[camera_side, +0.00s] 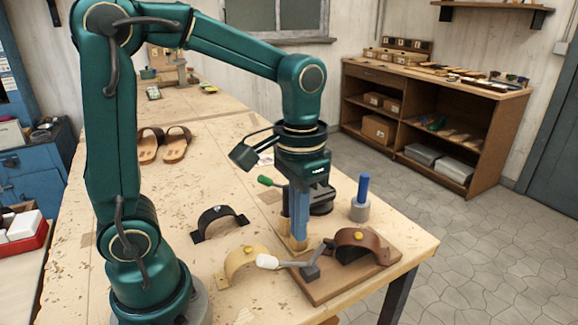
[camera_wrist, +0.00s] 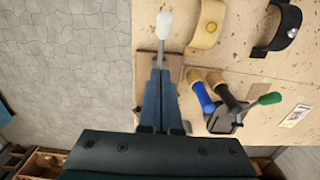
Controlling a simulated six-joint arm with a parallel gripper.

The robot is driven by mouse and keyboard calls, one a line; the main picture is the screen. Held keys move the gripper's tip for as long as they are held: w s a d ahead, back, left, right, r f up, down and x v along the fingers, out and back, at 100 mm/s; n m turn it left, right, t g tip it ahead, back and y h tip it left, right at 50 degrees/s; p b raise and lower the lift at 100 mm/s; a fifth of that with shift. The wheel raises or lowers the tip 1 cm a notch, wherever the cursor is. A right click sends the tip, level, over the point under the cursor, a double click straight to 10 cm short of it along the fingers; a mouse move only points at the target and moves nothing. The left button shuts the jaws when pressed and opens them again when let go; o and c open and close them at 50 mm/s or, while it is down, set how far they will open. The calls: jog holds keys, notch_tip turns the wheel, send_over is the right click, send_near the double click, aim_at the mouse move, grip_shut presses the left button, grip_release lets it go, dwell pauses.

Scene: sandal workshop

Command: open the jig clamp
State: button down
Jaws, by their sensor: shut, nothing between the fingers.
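The jig (camera_side: 330,285) is a brown board near the table's front right corner. A brown strap (camera_side: 362,238) with a yellow stud arches over a dark form on it. The clamp's grey metal lever lies low, its white handle (camera_side: 267,261) pointing left past the board's edge. In the wrist view the white handle (camera_wrist: 164,25) is beyond my fingertips, with the metal lever running back toward them. My gripper (camera_side: 298,243) points down with its blue fingers shut and empty, beside the lever; I cannot tell whether they touch it. In the wrist view my gripper (camera_wrist: 159,75) hides most of the jig.
A tan strap (camera_side: 245,262) and a black strap (camera_side: 220,220) lie left of the jig. Sandals (camera_side: 165,145) lie further back. The table's middle is mostly clear.

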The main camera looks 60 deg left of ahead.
jog(key=shift+w+r, duration=0.2)
jog(key=shift+r, duration=0.95)
jog(key=shift+w+r, duration=0.15)
jog(key=shift+r, duration=1)
jog(key=t, duration=0.5)
send_over(262, 257)
jog(key=shift+s+f, duration=0.2)
jog(key=shift+f, duration=0.5)
jog(key=shift+w+t, duration=0.2)
jog(key=shift+t, duration=0.1)
